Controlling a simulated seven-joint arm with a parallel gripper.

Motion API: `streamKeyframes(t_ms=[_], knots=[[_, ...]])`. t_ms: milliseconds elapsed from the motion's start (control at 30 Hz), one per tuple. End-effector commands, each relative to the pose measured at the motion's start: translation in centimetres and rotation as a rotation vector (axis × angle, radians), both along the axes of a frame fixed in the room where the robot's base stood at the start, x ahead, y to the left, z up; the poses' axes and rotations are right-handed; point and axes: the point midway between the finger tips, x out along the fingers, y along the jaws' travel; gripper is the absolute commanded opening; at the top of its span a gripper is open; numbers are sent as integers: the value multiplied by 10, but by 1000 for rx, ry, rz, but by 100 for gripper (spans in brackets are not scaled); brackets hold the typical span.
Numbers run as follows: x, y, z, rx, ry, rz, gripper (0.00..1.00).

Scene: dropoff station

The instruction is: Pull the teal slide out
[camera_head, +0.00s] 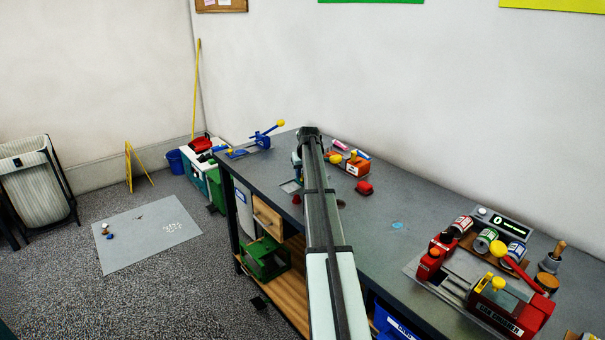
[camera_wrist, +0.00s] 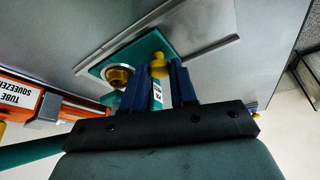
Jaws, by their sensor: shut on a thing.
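The teal slide (camera_wrist: 143,48) shows in the wrist view as a flat plate lying between grey rails on the grey bench top. A brass ring (camera_wrist: 117,76) in a pale collar sits on it. A yellow knob (camera_wrist: 158,62) stands at its near side. My gripper (camera_wrist: 161,74) has its blue fingers on both sides of the knob and is shut on it. A teal part with a small white label shows between the fingers; the lower part of the grip is hidden. In the head view my arm covers the slide and most of the gripper.
The orange tube squeezer (camera_wrist: 30,100) stands close left of my gripper in the wrist view. The bench top's middle is mostly clear.

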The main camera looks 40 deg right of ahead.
Motion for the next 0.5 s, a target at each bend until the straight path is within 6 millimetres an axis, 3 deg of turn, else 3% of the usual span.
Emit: streamKeyframes(t_ms=[167, 267, 500], knots=[[0, 3, 0, 0, 0, 1, 0], [-1, 15, 0, 0, 0, 2, 0], [-2, 69, 0, -1, -1, 3, 0]])
